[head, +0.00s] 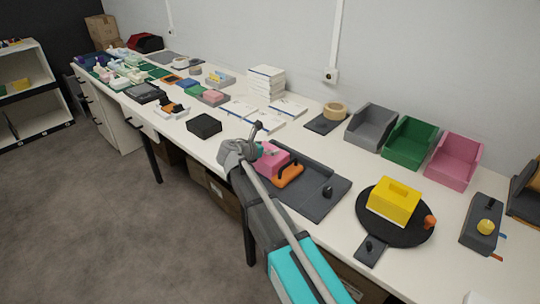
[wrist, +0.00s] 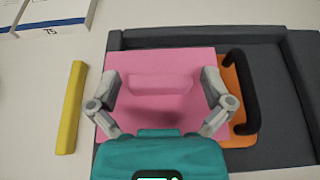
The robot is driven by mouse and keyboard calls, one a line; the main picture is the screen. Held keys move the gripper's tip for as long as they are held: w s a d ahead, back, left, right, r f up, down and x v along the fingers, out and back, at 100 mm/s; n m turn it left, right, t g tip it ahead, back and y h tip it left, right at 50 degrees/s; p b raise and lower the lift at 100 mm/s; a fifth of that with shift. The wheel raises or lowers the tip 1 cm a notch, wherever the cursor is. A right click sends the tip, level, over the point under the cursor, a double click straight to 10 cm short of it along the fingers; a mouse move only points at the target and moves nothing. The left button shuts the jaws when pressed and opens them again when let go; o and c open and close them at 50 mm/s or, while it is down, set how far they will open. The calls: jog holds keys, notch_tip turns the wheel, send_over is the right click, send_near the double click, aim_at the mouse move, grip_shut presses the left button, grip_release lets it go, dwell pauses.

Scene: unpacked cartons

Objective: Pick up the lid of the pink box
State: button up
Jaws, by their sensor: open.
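The pink box (head: 270,162) stands on the worktable, partly hidden behind my arm in the head view. In the wrist view its flat pink lid (wrist: 150,62) fills the middle, with a raised pink grip bar across it. My gripper (wrist: 160,76) is open over the lid, one finger on each side of the grip bar. Nothing is between the fingers except that bar, and I see gaps at both its ends. My gripper also shows in the head view (head: 258,144), just above the box. Whether the fingers touch the lid I cannot tell.
An orange piece with a black handle (wrist: 243,100) lies right beside the box, on the dark grey tray (wrist: 285,65). A yellow bar (wrist: 70,108) lies to the left. A yellow box (head: 394,205) stands on a round black plate further right.

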aim_at(268, 147)
dwell(0.3)
jog(key=c, duration=1)
jog(key=shift+o, duration=0.2)
jog(key=shift+r, duration=0.15)
notch_tip(268, 147, up, 3)
jog(key=p, duration=0.3)
jog(key=s+d+r+p, duration=0.2)
jog(key=s+r+p, duration=0.7)
jog(key=s, duration=0.5)
jog(key=shift+r+p, duration=0.35)
jog(key=shift+p, duration=0.15)
